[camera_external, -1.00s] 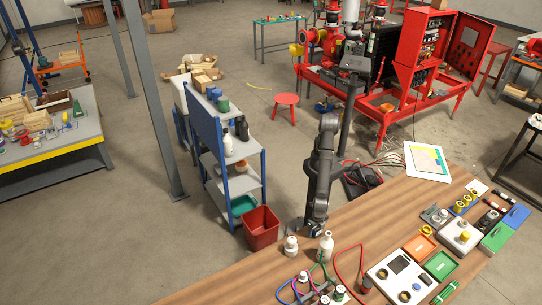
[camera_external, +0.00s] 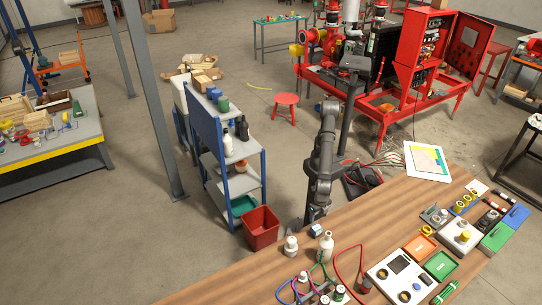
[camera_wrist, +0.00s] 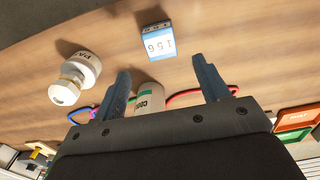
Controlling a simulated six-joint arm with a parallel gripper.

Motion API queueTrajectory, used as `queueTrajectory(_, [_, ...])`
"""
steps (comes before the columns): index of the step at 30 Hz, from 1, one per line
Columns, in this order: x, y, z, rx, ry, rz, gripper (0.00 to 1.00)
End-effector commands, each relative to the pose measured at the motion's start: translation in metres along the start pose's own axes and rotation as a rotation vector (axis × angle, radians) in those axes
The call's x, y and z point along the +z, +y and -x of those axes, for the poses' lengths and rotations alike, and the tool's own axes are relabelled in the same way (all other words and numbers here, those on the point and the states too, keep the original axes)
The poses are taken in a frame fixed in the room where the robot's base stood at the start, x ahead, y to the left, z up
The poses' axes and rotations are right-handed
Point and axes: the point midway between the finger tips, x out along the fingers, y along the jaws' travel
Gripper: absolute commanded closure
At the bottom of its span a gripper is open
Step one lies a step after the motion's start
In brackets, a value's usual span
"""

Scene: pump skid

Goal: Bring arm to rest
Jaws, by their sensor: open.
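My gripper (camera_wrist: 163,84) is open, its two dark blue fingers spread wide in the wrist view with nothing held between them. The same block (camera_external: 316,230) shows near the bench's edge in the external view. My dark grey arm stands upright there behind the bench edge; its fingers cannot be made out in that view.
A white labelled jar (camera_wrist: 76,78) stands left of my fingers, and a pale bottle (camera_wrist: 150,98) is partly hidden behind the gripper body. Red and blue hoses (camera_external: 320,278) lie on the bench. A red bin (camera_external: 261,228) and blue shelf rack (camera_external: 225,150) stand beside my arm.

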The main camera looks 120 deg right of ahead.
Motion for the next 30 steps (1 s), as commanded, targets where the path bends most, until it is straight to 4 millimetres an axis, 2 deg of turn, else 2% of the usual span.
queueTrajectory(4, [0.000,0.000,-0.003,-0.001,-0.001,0.000,0.32])
queueTrajectory(8, [0.000,0.000,-0.015,-0.002,-0.002,0.000,0.32])
queueTrajectory(25, [0.001,-0.001,-0.124,-0.002,-0.003,0.000,0.32])
queueTrajectory(26, [0.000,0.000,-0.126,-0.001,-0.001,0.000,0.32])
queueTrajectory(27, [-0.001,0.001,-0.114,0.003,0.004,0.000,0.32])
queueTrajectory(30, [-0.001,0.001,-0.101,0.003,0.003,0.000,0.32])
